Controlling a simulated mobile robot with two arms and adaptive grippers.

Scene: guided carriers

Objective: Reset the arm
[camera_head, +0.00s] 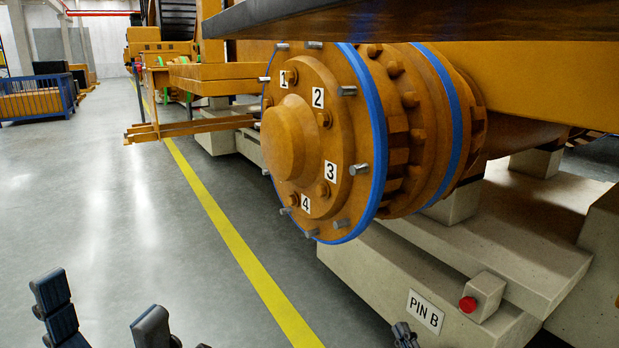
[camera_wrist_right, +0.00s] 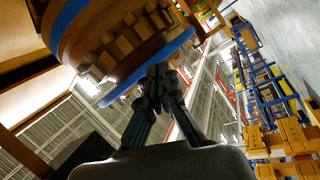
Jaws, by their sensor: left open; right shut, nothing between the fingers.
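My left gripper (camera_head: 102,305) is at the lower left of the head view, open and empty, its two dark fingers wide apart above the grey floor. My right gripper (camera_head: 405,335) shows only as dark fingertips at the bottom edge, in front of the pale block with the PIN B label (camera_head: 425,311). In the right wrist view its fingers (camera_wrist_right: 160,76) are together with nothing between them. They appear close to the blue rim of the orange hub; I cannot tell whether they touch. Most of both arms is out of view.
The large orange hub (camera_head: 296,145), with number plates 1 to 4 and protruding metal studs, fills the centre. A dark panel (camera_head: 420,20) overhangs the top. Open floor with a yellow line (camera_head: 232,243) lies left.

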